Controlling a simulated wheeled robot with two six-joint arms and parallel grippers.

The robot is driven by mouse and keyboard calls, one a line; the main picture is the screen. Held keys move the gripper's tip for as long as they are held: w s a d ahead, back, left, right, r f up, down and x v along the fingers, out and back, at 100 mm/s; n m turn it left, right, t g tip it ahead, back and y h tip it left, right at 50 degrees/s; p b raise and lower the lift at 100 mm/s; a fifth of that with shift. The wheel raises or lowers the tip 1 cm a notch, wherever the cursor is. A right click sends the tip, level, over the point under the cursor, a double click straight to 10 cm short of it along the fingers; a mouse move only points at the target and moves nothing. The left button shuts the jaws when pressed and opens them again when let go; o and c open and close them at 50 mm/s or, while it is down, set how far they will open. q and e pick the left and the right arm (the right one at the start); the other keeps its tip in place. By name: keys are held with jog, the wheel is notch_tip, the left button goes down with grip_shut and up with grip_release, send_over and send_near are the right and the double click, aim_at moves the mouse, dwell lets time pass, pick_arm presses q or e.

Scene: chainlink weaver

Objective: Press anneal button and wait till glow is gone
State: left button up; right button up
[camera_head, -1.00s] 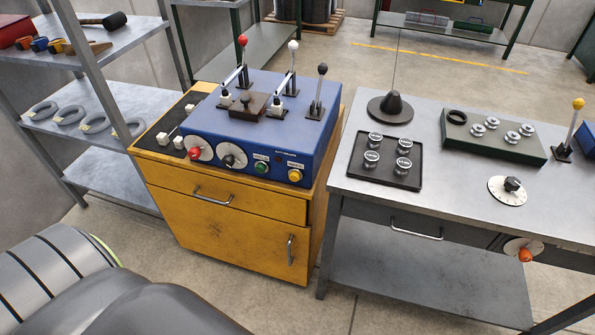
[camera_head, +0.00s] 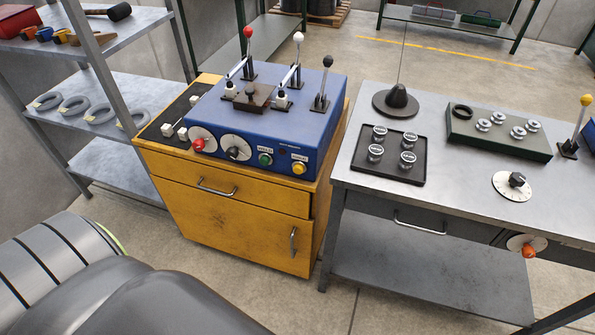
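A blue machine (camera_head: 318,135) stands on a yellow cabinet (camera_head: 225,225). Its front has a green button (camera_head: 265,159) and a yellow button (camera_head: 299,168), each under a small label too small for me to read surely. I cannot tell by label which is the anneal button. A red-knobbed dial (camera_head: 198,144) and a black-knobbed dial (camera_head: 236,152) sit left of them. On top are levers with red (camera_head: 248,32), white (camera_head: 298,37) and black (camera_head: 327,61) knobs, and white-tipped clamps beside a dark block (camera_head: 253,97). No glow shows there. Neither gripper is in view.
A steel workbench (camera_head: 450,210) stands right of the cabinet, with a black tray (camera_head: 415,172) of metal parts, a cone on a round base (camera_head: 397,98) and a green block (camera_head: 500,145). Shelves (camera_head: 80,90) with grey rings stand left. Floor shows between cabinet and bench.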

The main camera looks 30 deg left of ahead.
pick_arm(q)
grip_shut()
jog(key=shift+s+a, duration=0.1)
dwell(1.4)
